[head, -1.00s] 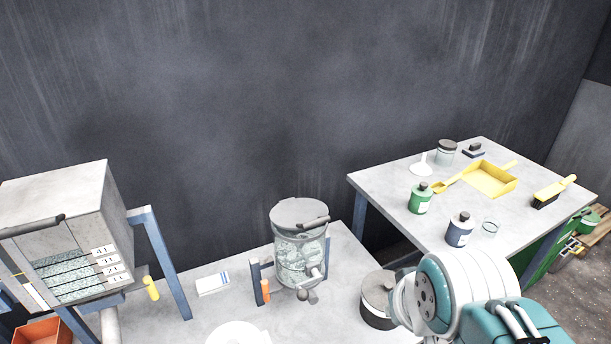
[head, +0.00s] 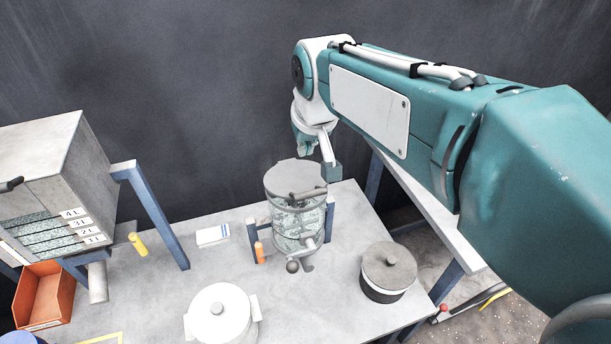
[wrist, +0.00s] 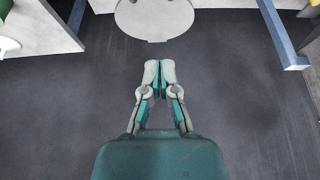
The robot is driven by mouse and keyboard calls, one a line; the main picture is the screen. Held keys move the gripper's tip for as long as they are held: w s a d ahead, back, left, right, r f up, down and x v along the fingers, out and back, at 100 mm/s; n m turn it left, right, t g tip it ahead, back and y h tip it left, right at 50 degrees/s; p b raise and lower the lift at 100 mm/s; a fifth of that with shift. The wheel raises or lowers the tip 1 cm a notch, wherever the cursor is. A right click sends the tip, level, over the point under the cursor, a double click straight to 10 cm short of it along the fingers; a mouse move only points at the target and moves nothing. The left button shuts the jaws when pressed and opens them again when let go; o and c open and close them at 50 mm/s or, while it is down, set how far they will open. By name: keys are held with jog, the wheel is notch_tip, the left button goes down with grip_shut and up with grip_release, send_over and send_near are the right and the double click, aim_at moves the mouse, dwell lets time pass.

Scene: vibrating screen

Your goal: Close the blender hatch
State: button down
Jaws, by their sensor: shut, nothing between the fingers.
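The blender (head: 297,225) is a grey drum with clear sides on a blue stand on the table. Its round grey hatch (head: 294,177) lies over the top, with a dark handle at its front edge; I cannot tell whether it is fully seated. A pale round disc, seemingly the hatch, shows at the top of the wrist view (wrist: 153,18). My gripper (head: 307,150) is above and behind the blender in the head view, near the hatch's far edge. In the wrist view my gripper (wrist: 160,65) is shut and empty, its tips just short of the disc.
A lidded dark pot (head: 388,272) stands right of the blender, and a white lidded pot (head: 221,315) at front left. A grey cabinet (head: 50,165) and an orange bin (head: 43,297) are at left. The dark wall (head: 190,80) rises close behind.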

jog(key=f, duration=0.3)
jog(key=w+f, duration=0.1)
jog(key=f, duration=0.5)
jog(key=shift+w+d+f, duration=0.3)
jog(key=shift+d, duration=0.1)
jog(key=shift+s+a+f, duration=0.15)
jog(key=shift+a+f, duration=0.1)
jog(key=shift+f, duration=0.2)
jog(key=shift+d, duration=0.15)
jog(key=shift+d, duration=0.2)
jog(key=shift+s+d+f, duration=0.1)
jog(key=shift+s+f, duration=0.2)
jog(key=shift+f, duration=0.45)
jog(key=shift+s+a+f, duration=0.1)
jog(key=shift+s+f, duration=0.2)
jog(key=shift+f, duration=0.4)
jog(key=shift+s+d+f, duration=0.1)
jog(key=shift+s+f, duration=0.2)
jog(key=shift+f, duration=0.45)
jog(key=shift+r, duration=0.1)
